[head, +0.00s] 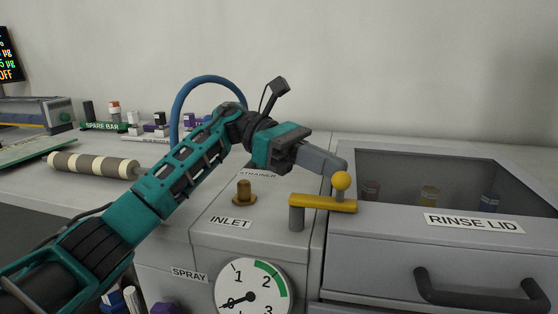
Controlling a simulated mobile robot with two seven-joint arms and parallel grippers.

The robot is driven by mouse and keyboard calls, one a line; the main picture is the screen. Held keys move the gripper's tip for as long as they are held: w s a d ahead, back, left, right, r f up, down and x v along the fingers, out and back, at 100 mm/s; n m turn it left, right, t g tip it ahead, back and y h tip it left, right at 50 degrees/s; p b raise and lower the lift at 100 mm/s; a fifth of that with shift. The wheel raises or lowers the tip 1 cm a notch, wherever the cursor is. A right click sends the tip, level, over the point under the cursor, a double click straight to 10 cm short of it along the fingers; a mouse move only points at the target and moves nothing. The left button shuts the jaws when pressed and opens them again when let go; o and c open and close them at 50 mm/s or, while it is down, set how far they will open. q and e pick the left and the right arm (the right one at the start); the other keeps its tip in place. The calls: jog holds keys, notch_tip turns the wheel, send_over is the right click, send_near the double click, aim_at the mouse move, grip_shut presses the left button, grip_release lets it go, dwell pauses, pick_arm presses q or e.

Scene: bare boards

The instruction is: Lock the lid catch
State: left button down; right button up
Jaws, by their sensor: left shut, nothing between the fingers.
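The lid catch is a yellow bar (322,204) with a yellow ball knob (341,181) at its right end. It pivots on a grey post at its left end. The bar lies level, and its knob end reaches across the gap over the edge of the grey rinse lid (385,222). The lid looks down. My left gripper (338,166) is shut and empty, with its fingertips right at the knob, just behind or above it. I cannot tell whether they touch it. My right gripper is not in view.
A brass fitting (244,193) stands left of the catch, by the INLET label. A dial gauge (251,289) is on the front below. A dark handle (478,290) sticks out below the lid label. Several vials show through the lid window. A striped roller (93,165) lies at left.

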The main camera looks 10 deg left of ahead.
pick_arm(q)
jog(key=shift+r, duration=0.1)
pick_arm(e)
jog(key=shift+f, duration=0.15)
pick_arm(q)
notch_tip(320, 180, up, 20)
jog(key=p, duration=0.5)
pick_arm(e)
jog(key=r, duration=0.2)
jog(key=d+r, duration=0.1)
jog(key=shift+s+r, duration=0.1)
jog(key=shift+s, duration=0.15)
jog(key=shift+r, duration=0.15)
